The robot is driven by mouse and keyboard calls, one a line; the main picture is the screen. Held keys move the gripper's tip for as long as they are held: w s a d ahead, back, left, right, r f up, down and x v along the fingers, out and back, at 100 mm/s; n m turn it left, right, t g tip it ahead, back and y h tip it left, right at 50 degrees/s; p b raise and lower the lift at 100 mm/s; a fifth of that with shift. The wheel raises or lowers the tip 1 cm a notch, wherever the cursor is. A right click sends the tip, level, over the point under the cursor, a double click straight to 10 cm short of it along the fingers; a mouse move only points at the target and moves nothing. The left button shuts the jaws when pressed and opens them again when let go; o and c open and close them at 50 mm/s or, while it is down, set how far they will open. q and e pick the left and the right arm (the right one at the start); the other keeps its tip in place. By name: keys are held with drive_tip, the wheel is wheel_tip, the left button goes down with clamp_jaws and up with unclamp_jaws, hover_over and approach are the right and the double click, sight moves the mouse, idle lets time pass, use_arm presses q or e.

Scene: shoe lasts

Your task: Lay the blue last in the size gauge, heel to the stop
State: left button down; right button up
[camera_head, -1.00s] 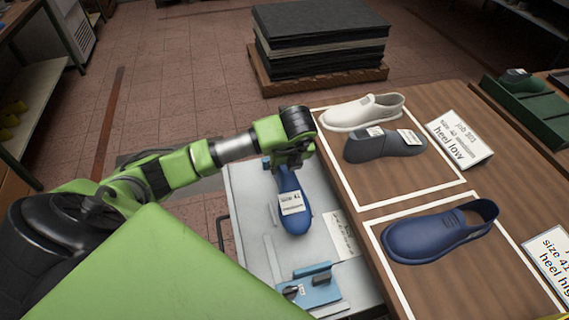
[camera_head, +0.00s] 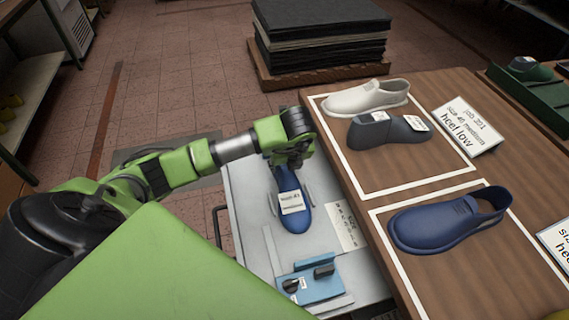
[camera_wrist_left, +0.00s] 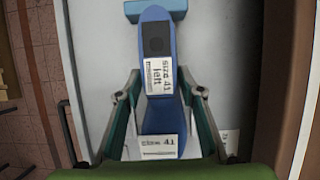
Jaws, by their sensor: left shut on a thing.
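In the left wrist view the fingers of the gripper (camera_wrist_left: 160,98) are shut on both sides of the last (camera_wrist_left: 157,28). The narrow end overlaps a light-blue block (camera_wrist_left: 134,10) at the gauge's far end; I cannot tell whether they touch. Side guides flank the last. My right gripper is not in view.
On the wooden table (camera_head: 400,170) to the right stand a white shoe (camera_head: 365,98), a grey last (camera_head: 385,132), a blue shoe (camera_head: 445,225) and a job card (camera_head: 467,125).

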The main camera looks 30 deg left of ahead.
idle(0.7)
use_arm(q)
drive_tip(key=c, duration=1.3)
unclamp_jaws()
drive_tip(key=shift+f, duration=0.15)
drive_tip(key=v, duration=1.2)
